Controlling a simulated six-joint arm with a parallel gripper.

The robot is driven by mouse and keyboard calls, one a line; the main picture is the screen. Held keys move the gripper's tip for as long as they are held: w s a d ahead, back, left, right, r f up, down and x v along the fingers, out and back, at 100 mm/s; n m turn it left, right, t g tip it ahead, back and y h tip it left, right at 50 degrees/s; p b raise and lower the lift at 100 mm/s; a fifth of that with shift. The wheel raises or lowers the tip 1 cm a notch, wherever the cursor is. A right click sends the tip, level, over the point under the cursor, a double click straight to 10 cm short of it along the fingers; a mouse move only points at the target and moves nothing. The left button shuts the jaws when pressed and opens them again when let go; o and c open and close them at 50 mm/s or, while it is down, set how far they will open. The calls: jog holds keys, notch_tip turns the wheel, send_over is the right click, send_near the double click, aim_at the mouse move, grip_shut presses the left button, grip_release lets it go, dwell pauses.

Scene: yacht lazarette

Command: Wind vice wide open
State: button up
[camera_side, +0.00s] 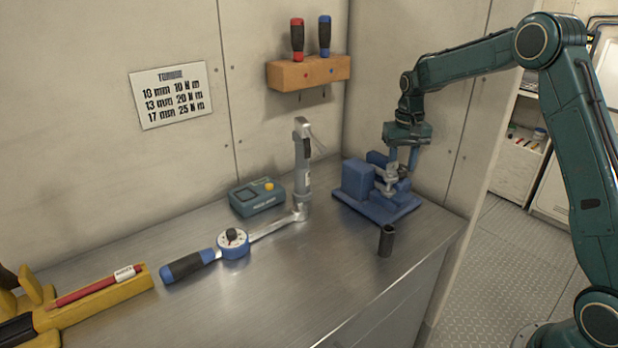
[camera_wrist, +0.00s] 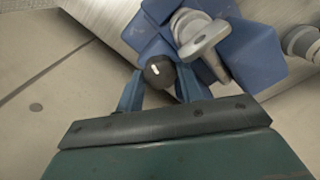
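The blue vice (camera_side: 357,181) stands on its blue base plate at the right end of the metal bench. Its grey metal screw parts show at its right side, and in the wrist view a silver piece (camera_wrist: 200,36) lies over the blue body (camera_wrist: 252,45). My gripper (camera_side: 402,168) points down at the vice from above. In the wrist view its two blue fingers (camera_wrist: 160,82) stand on either side of a dark round knob (camera_wrist: 159,71), very close to it. Whether they grip it is unclear. The jaw gap is mostly hidden.
A dark socket (camera_side: 386,241) stands upright in front of the vice. A torque wrench (camera_side: 234,243), a blue tester box (camera_side: 257,197) and a grey upright tool (camera_side: 302,170) are to the left. A wooden screwdriver rack (camera_side: 308,73) hangs above. The bench's front middle is clear.

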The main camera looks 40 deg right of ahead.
aim_at(401, 166)
jog(key=shift+n, duration=0.3)
jog(key=shift+c, duration=0.4)
jog(key=shift+n, duration=1.2)
jog(key=o, duration=1)
jog(key=shift+r, duration=0.15)
notch_tip(401, 166, up, 14)
jog(key=shift+f, duration=0.2)
jog(key=shift+w+f, duration=0.1)
jog(key=shift+f, duration=0.25)
